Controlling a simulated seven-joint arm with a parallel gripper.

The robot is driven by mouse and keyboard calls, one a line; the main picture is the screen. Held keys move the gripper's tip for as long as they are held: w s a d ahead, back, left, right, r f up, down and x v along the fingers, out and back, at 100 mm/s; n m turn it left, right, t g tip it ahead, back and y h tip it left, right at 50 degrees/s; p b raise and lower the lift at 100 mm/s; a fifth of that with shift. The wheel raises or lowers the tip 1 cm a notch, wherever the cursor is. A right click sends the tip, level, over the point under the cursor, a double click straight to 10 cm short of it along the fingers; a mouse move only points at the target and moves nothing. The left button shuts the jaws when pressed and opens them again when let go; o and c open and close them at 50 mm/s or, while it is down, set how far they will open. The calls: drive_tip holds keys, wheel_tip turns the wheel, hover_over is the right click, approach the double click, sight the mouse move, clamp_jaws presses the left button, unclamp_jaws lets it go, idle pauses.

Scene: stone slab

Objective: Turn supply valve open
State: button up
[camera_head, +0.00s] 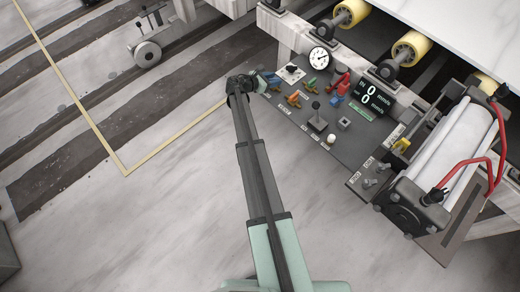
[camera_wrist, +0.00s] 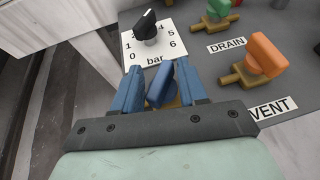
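A blue valve handle (camera_wrist: 160,86) on a brass body sits on the grey panel, just below the bar dial in the wrist view. Its label is hidden, so I cannot read whether it is the supply valve. It stands slanted in the picture. My gripper (camera_wrist: 158,76) has its two blue fingers apart, one on each side of this handle. I see no clear grip on it; contact is hard to tell. In the head view my gripper (camera_head: 262,83) is at the panel's left end, and my wrist hides most of the handle.
The black dial knob (camera_wrist: 147,25) is just beyond the fingertips. Orange (camera_wrist: 264,55) and green (camera_wrist: 217,9) handles stand to the right, near the VENT and DRAIN labels. The panel (camera_head: 318,150) also carries a gauge (camera_head: 319,58), a joystick (camera_head: 317,120) and a red handle (camera_head: 342,83).

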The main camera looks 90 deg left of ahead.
drive_tip(key=shift+w+d+n+g+y, duration=0.15)
drive_tip(key=shift+d+n+g+y, duration=0.05)
drive_tip(key=shift+n+g+y, duration=0.6)
drive_tip(key=v, duration=1.3)
drive_tip(key=w+d+f+m+g+h, duration=0.1)
drive_tip(key=d+f+m+h, duration=0.3)
drive_tip(key=d+m, duration=0.6)
drive_tip(key=w+d+f+m+g+h, duration=0.2)
drive_tip(key=d+f+m, duration=0.5)
drive_tip(key=d, duration=0.5)
drive_tip(key=shift+w+f+m+g+h, duration=0.3)
drive_tip(key=shift+m+g+h, duration=0.45)
drive_tip(key=shift+m, duration=0.65)
drive_tip(key=shift+s, duration=0.15)
